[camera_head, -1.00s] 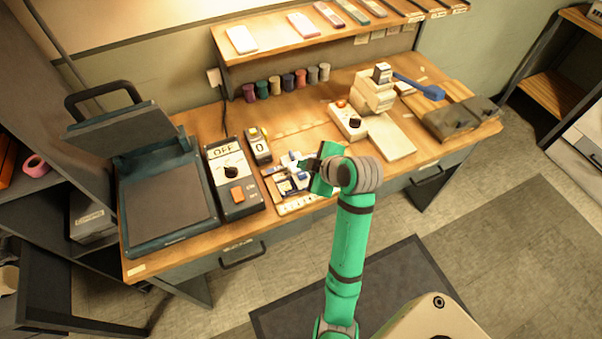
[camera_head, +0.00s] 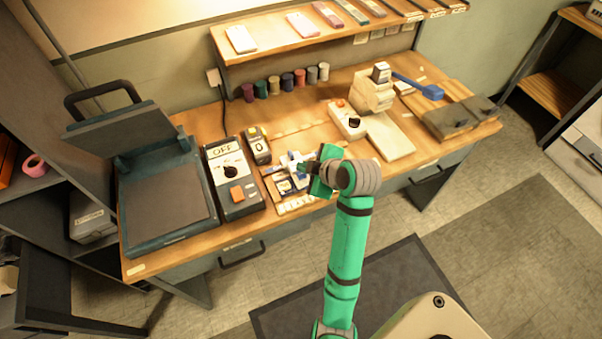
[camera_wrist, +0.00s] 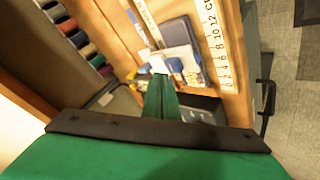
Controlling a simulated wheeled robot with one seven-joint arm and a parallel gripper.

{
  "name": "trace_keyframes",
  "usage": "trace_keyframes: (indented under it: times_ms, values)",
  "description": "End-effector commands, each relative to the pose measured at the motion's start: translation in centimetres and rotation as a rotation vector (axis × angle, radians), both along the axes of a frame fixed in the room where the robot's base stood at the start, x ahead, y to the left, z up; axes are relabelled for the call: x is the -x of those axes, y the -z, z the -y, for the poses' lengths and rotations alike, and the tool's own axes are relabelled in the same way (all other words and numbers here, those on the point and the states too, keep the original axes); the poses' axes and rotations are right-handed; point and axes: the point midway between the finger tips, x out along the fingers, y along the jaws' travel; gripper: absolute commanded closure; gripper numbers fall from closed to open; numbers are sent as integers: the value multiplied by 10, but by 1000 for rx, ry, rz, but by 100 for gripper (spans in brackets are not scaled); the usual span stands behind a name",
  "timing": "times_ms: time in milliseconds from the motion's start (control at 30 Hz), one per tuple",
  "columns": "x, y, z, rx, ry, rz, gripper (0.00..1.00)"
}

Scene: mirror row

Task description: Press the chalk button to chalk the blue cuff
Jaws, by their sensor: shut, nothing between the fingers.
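My gripper (camera_head: 306,168) is shut and empty, over a small white-and-blue fixture (camera_head: 284,185) at the desk's front middle. In the wrist view my fingertips (camera_wrist: 160,72) are close to the fixture's white part (camera_wrist: 178,58); I cannot tell whether they touch it. A dark blue piece (camera_wrist: 178,32) lies beside the white part and may be the blue cuff. No button is clearly readable as the chalk button; my gripper hides part of the fixture.
Left of the fixture stand a counter box (camera_head: 257,146), a control box marked OFF (camera_head: 232,178) with an orange button and a flat press (camera_head: 168,195). Spools (camera_head: 287,81) line the back. A ruler (camera_wrist: 212,40) edges the fixture.

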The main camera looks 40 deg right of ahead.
Motion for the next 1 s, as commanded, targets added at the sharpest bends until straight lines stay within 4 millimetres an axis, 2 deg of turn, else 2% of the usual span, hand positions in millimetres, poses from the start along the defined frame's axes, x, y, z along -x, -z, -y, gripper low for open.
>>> trace_keyframes:
  times_ms: [667,1000]
  values:
    - [0,0,0,0,1,-1,100]
    - [5,0,7,0,14,0,100]
